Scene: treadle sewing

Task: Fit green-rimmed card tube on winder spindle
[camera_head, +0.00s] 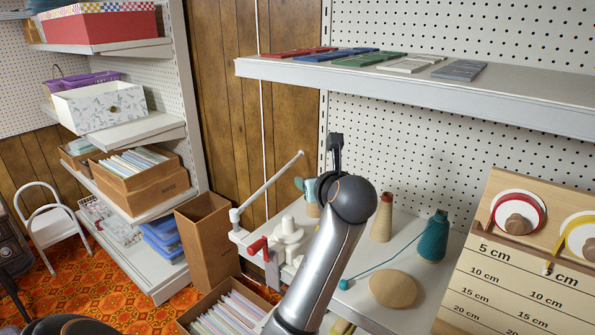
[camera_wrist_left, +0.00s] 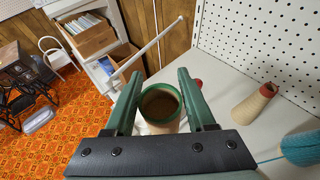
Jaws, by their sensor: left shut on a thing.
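The green-rimmed card tube (camera_wrist_left: 160,103) stands between the two green fingers of my left gripper (camera_wrist_left: 159,92) in the left wrist view, its open top facing the camera. The gripper is shut on it. In the head view, the left gripper (camera_head: 306,187) is mostly hidden behind my arm, and a brownish part of the tube (camera_head: 313,210) shows below it. The white winder (camera_head: 288,240) is on the shelf just below and left of the tube. Its spindle is not visible, so I cannot tell whether the tube is around it. My right gripper is not in view.
The winder has a red-ended handle (camera_head: 258,245) and a long white guide arm (camera_head: 272,185). A beige cone (camera_head: 381,222), a teal yarn cone (camera_head: 433,240) and a wooden disc (camera_head: 393,289) stand to the right. A shelf with flat coloured cards (camera_head: 355,60) hangs above.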

